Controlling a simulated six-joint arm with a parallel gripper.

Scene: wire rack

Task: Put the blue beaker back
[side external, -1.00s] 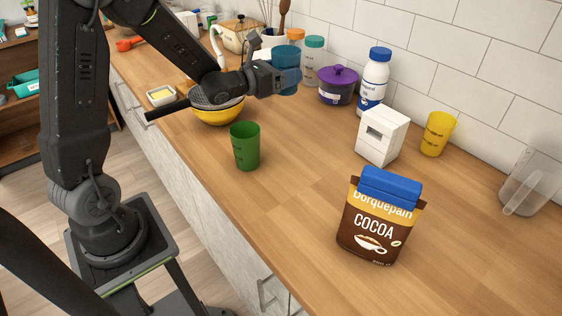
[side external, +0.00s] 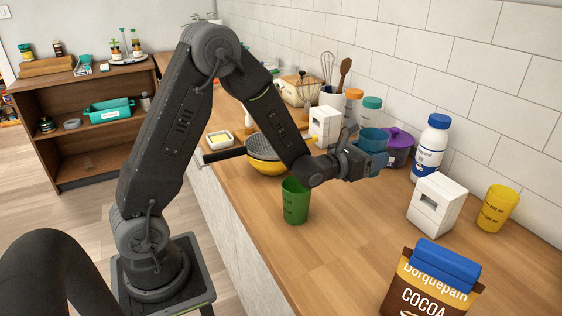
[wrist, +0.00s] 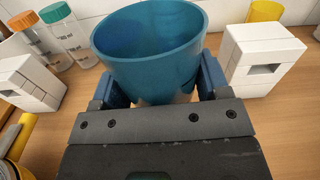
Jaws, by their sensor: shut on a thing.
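The blue beaker (side external: 374,140) is between the fingers of my gripper (side external: 362,158), which is shut on it. It is above the counter, in front of the purple pot in the side view. In the wrist view the blue beaker (wrist: 150,50) has its open rim up, with my gripper's fingers (wrist: 165,90) on both sides. Its base is mostly hidden by my gripper there. A white block with a slot (side external: 437,205) stands to the right, and another white block (side external: 323,124) stands behind my arm to the left. Both blocks flank the beaker in the wrist view.
A green beaker (side external: 296,203) stands below my forearm. A yellow beaker (side external: 497,208), a white bottle (side external: 430,150), the purple pot (side external: 399,148) and a cocoa bag (side external: 430,285) stand around. A yellow bowl (side external: 266,168) is at left. The front middle counter is clear.

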